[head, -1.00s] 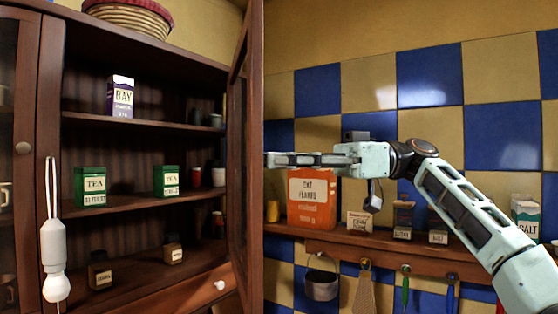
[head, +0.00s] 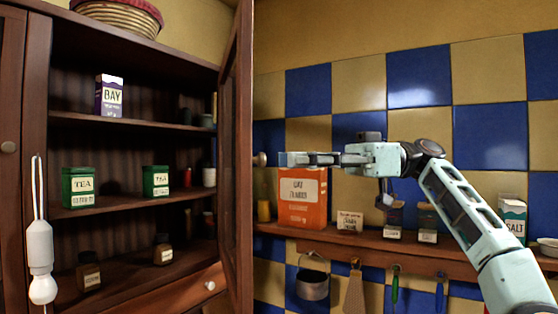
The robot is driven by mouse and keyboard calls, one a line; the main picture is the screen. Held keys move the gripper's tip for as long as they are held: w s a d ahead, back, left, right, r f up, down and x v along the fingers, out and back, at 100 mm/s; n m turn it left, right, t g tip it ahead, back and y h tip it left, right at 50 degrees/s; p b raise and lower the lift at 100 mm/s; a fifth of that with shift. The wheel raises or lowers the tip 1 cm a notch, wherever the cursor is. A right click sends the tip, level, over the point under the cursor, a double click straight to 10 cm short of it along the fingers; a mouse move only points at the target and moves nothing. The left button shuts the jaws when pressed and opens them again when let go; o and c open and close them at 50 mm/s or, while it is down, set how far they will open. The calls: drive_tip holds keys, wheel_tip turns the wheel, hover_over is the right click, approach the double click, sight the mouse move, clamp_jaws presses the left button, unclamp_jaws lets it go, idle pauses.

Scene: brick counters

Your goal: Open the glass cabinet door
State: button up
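The glass cabinet door (head: 237,170) stands swung wide open at the right side of the cabinet and shows nearly edge-on. Its round knob (head: 260,159) sticks out to the right from its outer face. My gripper (head: 284,159) is just right of the knob, pointing left at it, with a small gap between the fingertips and the knob. The fingers show from the side, so I cannot tell how far apart they are. The open cabinet (head: 130,125) shows its shelves, with a BAY box, green TEA tins and small brown jars.
A wall shelf (head: 400,243) behind my arm holds an orange box (head: 303,198), small jars and a salt box (head: 512,217). A pot (head: 312,283) and utensils hang below it. A white lamp (head: 40,250) hangs in front of the cabinet at left.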

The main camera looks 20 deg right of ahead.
drive_tip(key=shift+s+d, duration=0.15)
drive_tip(key=shift+d, duration=1.25)
drive_tip(key=shift+c, duration=0.2)
